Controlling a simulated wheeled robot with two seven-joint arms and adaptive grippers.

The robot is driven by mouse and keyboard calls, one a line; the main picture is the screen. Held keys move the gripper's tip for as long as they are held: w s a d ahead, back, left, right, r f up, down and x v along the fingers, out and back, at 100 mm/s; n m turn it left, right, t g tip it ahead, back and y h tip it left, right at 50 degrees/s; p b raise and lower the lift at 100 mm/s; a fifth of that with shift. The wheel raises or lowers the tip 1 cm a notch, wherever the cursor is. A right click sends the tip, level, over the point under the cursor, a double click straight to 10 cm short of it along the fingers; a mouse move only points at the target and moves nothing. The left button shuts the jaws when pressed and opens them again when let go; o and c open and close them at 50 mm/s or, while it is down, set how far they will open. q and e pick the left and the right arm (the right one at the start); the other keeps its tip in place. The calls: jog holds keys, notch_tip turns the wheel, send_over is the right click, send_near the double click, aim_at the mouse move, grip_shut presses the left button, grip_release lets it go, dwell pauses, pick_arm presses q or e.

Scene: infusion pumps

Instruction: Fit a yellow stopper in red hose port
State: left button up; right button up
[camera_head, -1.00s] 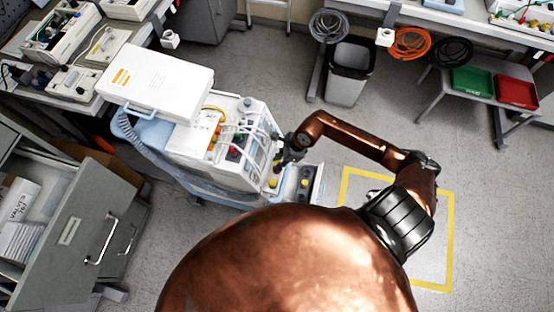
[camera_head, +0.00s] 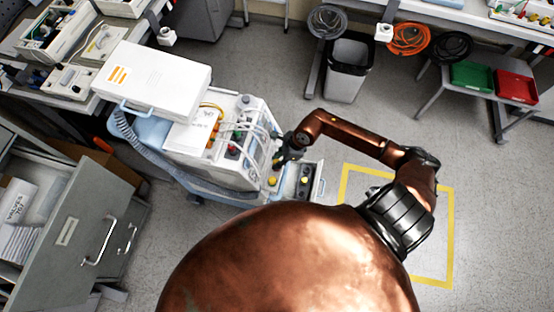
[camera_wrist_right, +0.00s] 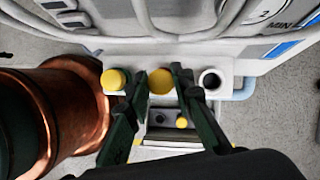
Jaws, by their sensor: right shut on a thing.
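My right gripper (camera_wrist_right: 161,84) is shut on a yellow stopper (camera_wrist_right: 160,80), seen end-on between the fingertips in the wrist view. It is over the pale ledge at the machine's front; whether the stopper sits in a port or is held above one, I cannot tell. A second yellow stopper (camera_wrist_right: 115,80) is on the ledge to the left. An open round port (camera_wrist_right: 211,80) with a pale rim and dark hole lies to the right. No red marking shows on it. In the head view the right gripper (camera_head: 289,152) is at the machine's front edge. My left gripper is out of view.
The white machine (camera_head: 225,165) has hoses on top and an open drawer (camera_head: 304,184) in front, holding small dark and yellow pieces. An open grey cabinet drawer (camera_head: 72,235) stands at the left.

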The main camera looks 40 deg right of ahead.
jog(key=shift+f+b, duration=0.6)
jog(key=shift+f, duration=0.45)
jog(key=o, duration=0.9)
jog(key=shift+c, duration=0.2)
jog(key=v, duration=1.2)
jog(key=shift+r, duration=0.1)
